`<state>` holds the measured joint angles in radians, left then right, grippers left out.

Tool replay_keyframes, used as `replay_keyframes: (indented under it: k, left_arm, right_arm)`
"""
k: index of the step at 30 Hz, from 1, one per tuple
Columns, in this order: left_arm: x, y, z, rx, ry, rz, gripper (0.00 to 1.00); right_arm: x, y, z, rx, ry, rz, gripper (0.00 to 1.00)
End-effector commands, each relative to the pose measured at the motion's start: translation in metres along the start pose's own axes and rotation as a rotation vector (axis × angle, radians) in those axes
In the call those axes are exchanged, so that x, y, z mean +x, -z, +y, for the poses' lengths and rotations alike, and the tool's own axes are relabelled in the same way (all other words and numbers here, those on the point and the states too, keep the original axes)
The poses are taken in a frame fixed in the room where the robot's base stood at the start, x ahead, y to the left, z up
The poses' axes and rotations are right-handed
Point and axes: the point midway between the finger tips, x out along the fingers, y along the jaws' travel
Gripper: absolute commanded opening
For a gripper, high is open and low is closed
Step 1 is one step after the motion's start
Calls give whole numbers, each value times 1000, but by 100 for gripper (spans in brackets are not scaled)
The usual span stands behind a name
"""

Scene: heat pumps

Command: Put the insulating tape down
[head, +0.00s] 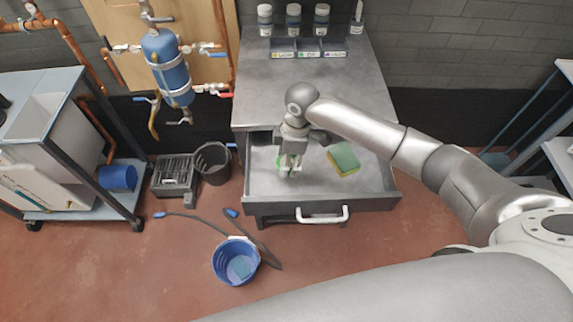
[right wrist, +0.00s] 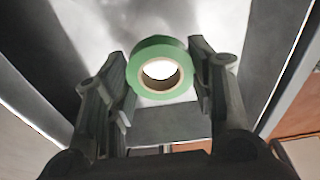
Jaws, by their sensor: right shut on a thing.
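The insulating tape is a green roll (right wrist: 156,48) with a tan core, seen in the right wrist view between my fingers. My right gripper (right wrist: 162,78) is shut on it, one finger on each side. In the head view my right gripper (head: 289,168) points down into the open drawer (head: 262,205) of the grey workbench, in its left half. Only slivers of green show around the fingers there, and I cannot tell whether the roll touches the drawer floor. My left gripper is not in view.
A green and yellow sponge (head: 343,159) lies in the drawer, right of my gripper. A blue bucket (head: 236,262) is on the floor. The drawer's right end is clear.

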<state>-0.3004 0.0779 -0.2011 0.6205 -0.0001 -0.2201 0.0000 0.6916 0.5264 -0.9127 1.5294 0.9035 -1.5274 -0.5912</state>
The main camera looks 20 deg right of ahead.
Motion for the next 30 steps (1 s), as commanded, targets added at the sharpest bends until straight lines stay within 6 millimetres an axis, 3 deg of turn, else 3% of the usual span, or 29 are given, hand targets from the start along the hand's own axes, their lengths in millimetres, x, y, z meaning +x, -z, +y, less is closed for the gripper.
replay_keyframes:
  k: [10,23,24,28,30]
  left_arm:
    - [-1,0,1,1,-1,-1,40]
    - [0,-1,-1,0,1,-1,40]
    - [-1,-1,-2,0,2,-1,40]
    - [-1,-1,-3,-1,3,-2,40]
    - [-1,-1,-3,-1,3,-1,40]
  right_arm:
    - [37,2,2,0,1,-1,32]
    - [43,1,2,-1,0,-1,32]
    - [42,1,3,-2,0,-1,55]
    - [42,1,3,-1,0,-1,71]
    - [42,1,3,-1,0,-1,71]
